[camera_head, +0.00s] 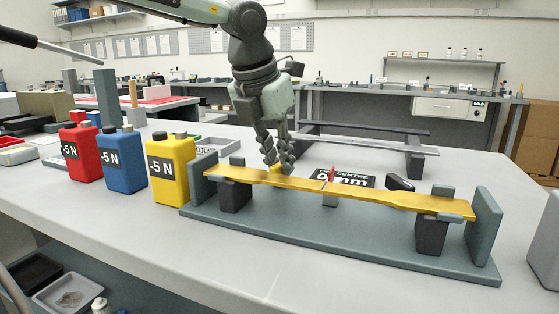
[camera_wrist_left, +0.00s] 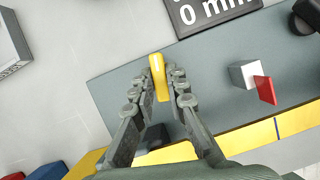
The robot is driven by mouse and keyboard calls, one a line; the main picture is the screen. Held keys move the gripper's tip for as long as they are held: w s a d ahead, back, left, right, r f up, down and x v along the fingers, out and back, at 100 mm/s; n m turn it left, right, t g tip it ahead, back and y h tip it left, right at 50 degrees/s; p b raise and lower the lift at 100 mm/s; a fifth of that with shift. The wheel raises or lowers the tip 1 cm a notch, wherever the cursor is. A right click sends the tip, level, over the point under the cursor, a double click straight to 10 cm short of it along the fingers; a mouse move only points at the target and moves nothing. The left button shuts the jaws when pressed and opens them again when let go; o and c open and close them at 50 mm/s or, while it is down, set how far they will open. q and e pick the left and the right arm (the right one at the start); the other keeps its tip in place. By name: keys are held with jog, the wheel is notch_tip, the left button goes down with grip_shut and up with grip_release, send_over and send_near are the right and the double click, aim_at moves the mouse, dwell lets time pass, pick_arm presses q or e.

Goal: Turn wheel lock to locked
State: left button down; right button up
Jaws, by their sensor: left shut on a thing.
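My left gripper (camera_head: 278,163) comes down from above behind the left part of a yellow dog-bone bar (camera_head: 345,192). In the left wrist view, its two fingers (camera_wrist_left: 164,85) are closed around a small upright yellow handle (camera_wrist_left: 158,78). I cannot tell for sure whether this handle is the wheel lock. The bar lies across dark supports on a grey-green base plate (camera_head: 330,244) with upright end plates. A black lever-like part (camera_head: 400,183) stands behind the bar's right half. The handle's foot is partly hidden by the fingers. My right gripper is not in view.
Red (camera_head: 80,153), blue (camera_head: 121,159) and yellow (camera_head: 170,168) "-5 N" weights stand left of the base plate. A red pointer (camera_head: 332,174) stands near the bar's middle, with a black "0 mm" sign (camera_head: 343,180) behind it. The table's front is clear.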

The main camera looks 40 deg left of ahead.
pick_arm(q)
jog(key=shift+m+h, duration=0.4)
jog(key=shift+m, duration=0.5)
jog(key=shift+a+r+m, duration=0.1)
jog(key=shift+m, duration=0.4)
jog(key=m+h+p, duration=0.1)
jog(key=m+p, duration=0.1)
jog(key=m, duration=0.1)
jog(key=m+g+h+p, duration=0.1)
jog(key=m+p, duration=0.1)
jog(key=m, duration=0.1)
jog(key=shift+w+a+r+h, duration=0.1)
jog(key=shift+w+a+h, duration=0.05)
jog(key=shift+h, duration=0.15)
jog(key=m+g+h+p, duration=0.1)
jog(key=m+p, duration=0.1)
jog(key=m, duration=0.2)
jog(key=shift+w+a+m, duration=0.1)
jog(key=shift+m, duration=0.3)
jog(key=shift+m+g+p, duration=0.4)
jog(key=shift+m+g, duration=0.1)
jog(key=shift+m, duration=0.4)
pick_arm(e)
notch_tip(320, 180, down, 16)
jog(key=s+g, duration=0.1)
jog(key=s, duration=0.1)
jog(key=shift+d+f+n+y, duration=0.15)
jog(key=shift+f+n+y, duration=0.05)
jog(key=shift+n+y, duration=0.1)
